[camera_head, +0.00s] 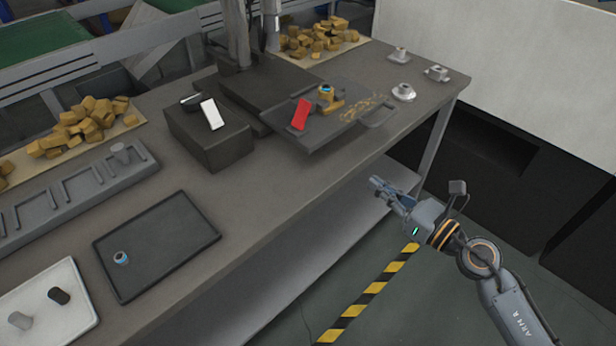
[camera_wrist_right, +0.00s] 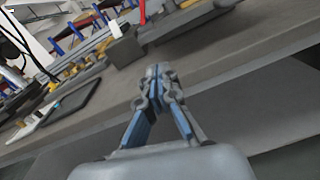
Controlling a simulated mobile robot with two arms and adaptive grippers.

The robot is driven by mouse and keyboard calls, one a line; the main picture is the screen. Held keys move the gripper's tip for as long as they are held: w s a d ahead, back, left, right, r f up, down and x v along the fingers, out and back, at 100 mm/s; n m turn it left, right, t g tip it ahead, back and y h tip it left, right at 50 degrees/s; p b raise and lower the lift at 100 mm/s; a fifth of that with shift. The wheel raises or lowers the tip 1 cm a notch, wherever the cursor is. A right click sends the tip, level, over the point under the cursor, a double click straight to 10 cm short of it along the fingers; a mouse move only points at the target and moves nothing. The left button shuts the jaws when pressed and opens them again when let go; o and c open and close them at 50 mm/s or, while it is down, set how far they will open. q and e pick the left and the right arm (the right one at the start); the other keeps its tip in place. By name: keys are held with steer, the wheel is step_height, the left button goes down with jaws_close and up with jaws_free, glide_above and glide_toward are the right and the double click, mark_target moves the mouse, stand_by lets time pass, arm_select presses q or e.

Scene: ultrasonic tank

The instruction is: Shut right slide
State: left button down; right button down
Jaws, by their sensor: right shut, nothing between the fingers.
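My right gripper (camera_head: 375,183) is in front of the table, below and apart from the handle. Its fingertips are together and empty, as the right wrist view (camera_wrist_right: 160,72) also shows. My left gripper is not in view.
A dark box with a white switch (camera_head: 209,114) stands left of the slide. A black tray (camera_head: 156,247) and a white tray (camera_head: 48,304) lie at the left. Small metal parts (camera_head: 403,91) stand at the right end. Brass pieces (camera_head: 84,125) are piled at the back.

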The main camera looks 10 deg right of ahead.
steer(key=s+a+r+n, duration=0.1)
steer(key=n, duration=0.1)
steer(key=p, duration=0.3)
glide_toward(315, 147)
steer(key=shift+g+y, duration=0.3)
steer(key=x, duration=0.5)
steer(key=shift+w+r, duration=0.15)
steer(key=shift+w, duration=0.3)
steer(key=shift+w+a, duration=0.45)
steer(key=shift+w, duration=0.05)
